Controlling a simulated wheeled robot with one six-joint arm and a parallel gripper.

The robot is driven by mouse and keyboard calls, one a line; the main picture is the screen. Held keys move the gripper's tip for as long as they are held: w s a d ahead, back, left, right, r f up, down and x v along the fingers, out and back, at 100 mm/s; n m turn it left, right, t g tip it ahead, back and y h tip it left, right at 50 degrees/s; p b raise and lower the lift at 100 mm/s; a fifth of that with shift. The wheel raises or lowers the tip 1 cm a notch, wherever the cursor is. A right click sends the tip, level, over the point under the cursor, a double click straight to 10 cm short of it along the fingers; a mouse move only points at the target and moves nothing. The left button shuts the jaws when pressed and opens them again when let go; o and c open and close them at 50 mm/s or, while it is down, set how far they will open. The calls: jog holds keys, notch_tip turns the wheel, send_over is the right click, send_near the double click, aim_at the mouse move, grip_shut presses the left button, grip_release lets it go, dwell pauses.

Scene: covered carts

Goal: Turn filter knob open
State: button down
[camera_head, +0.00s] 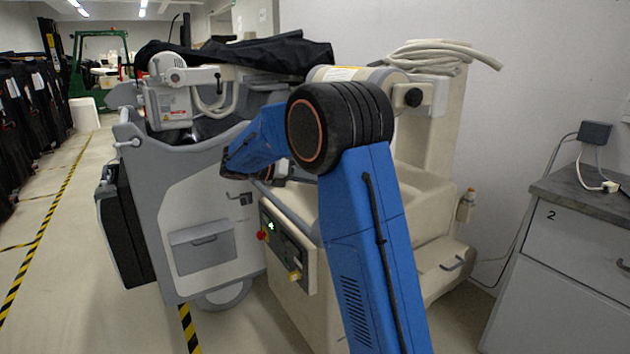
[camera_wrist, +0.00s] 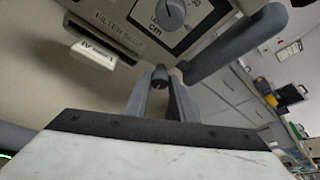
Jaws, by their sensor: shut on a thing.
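In the wrist view, a small dark rounded knob (camera_wrist: 160,75) sits between the fingertips of my gripper (camera_wrist: 160,83). My gripper is shut on it. A beige housing above carries raised lettering that begins with "FILTER", and I take the dark knob to be the filter knob, though its full shape is hidden. A grey dial knob (camera_wrist: 172,12) with a scale marked "cm" is at the top of the wrist view. A white lettered block (camera_wrist: 94,55) sticks out at the left. In the head view my blue arm hides the gripper and the knob.
A grey bar (camera_wrist: 238,45) runs close to the right of my gripper. In the head view, a beige cart (camera_head: 425,190) and a grey cart (camera_head: 205,235) partly covered with black cloth (camera_head: 250,52) stand close around my arm. A drawer cabinet (camera_head: 570,270) is at the right.

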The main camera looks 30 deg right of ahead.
jog(key=shift+w+n+g, duration=0.1)
jog(key=shift+n+g, duration=0.2)
jog(key=shift+n, duration=0.1)
jog(key=c, duration=1.5)
grip_release()
jog(key=shift+a, duration=0.15)
jog(key=v, duration=1.7)
jog(key=shift+a, duration=0.1)
